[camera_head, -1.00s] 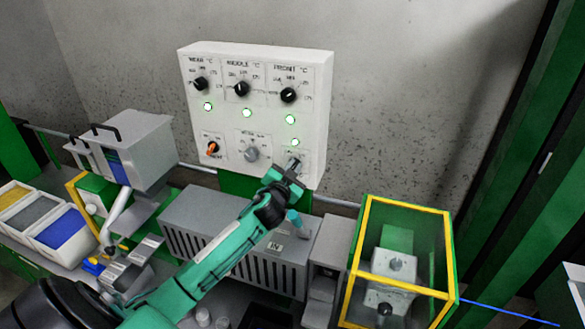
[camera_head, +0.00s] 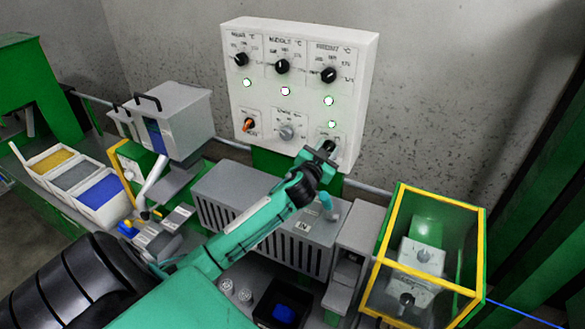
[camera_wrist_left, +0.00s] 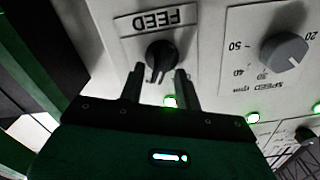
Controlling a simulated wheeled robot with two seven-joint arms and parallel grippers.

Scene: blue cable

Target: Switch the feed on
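The white control panel (camera_head: 300,120) stands upright at the back. Its black FEED knob (camera_wrist_left: 160,55) is under the FEED label, which reads upside down in the left wrist view; its handle ridge points toward my gripper. In the head view the knob (camera_head: 328,146) is at the panel's lower right, partly covered by my gripper. My left gripper (camera_wrist_left: 157,86) is open, with one fingertip on each side of the knob's near end. I cannot tell whether they touch it. A lit green lamp (camera_wrist_left: 170,101) is beside the knob. My right gripper is out of view.
The grey SPEED knob (camera_wrist_left: 284,51) sits beside the FEED knob, and an orange-and-black knob (camera_head: 249,125) is farther left. A grey vented housing (camera_head: 235,187) lies below the panel. A yellow-framed clear guard box (camera_head: 432,195) stands at right.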

